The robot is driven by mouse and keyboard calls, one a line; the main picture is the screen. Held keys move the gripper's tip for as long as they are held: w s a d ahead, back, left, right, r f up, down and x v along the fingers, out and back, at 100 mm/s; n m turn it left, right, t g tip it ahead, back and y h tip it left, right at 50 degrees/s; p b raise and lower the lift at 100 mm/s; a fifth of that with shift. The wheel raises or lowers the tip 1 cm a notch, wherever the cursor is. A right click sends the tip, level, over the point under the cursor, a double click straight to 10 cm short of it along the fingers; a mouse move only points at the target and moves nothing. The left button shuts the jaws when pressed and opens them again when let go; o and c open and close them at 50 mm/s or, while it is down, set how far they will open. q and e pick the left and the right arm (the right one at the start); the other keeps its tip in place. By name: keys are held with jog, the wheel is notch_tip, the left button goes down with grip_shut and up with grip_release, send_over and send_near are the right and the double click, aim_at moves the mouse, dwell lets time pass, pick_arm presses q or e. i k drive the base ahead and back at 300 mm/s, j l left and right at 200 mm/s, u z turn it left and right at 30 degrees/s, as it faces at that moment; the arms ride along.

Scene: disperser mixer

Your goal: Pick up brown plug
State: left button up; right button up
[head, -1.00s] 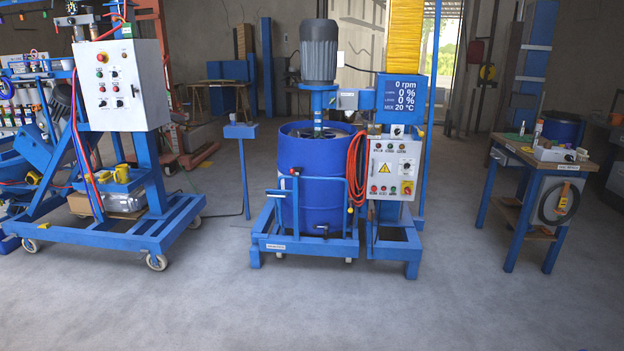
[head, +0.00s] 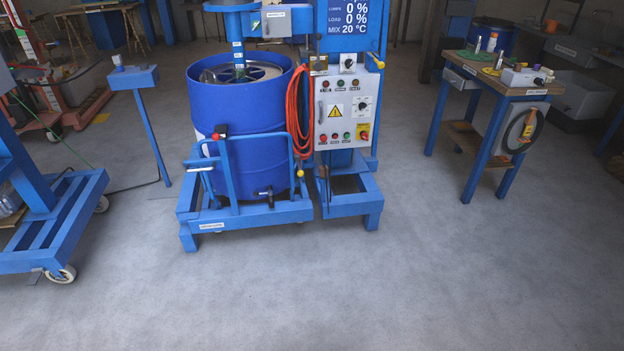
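I cannot clearly make out a brown plug. An orange-brown piece (head: 528,124) hangs within a coiled black cable (head: 513,142) on the side of the workbench (head: 496,84) at the right; I cannot tell whether it is a plug. Small objects on the bench top include a white box (head: 524,77) with small knobs or caps, too small to identify. The blue mixer drum (head: 240,130) stands in the middle on a blue frame. Neither of my grippers shows.
The control panel (head: 344,112) with an orange hose (head: 298,112) stands right of the drum. A small blue stand (head: 134,78) is left of it. A blue wheeled cart (head: 55,228) is at the left edge. The grey floor (head: 420,275) in front is clear.

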aim_at(322, 174)
jog(key=i+j+z, duration=0.2)
jog(key=i+l, duration=0.2)
jog(key=i, duration=0.2)
jog(key=i+l+u, duration=0.15)
jog(key=i, duration=0.2)
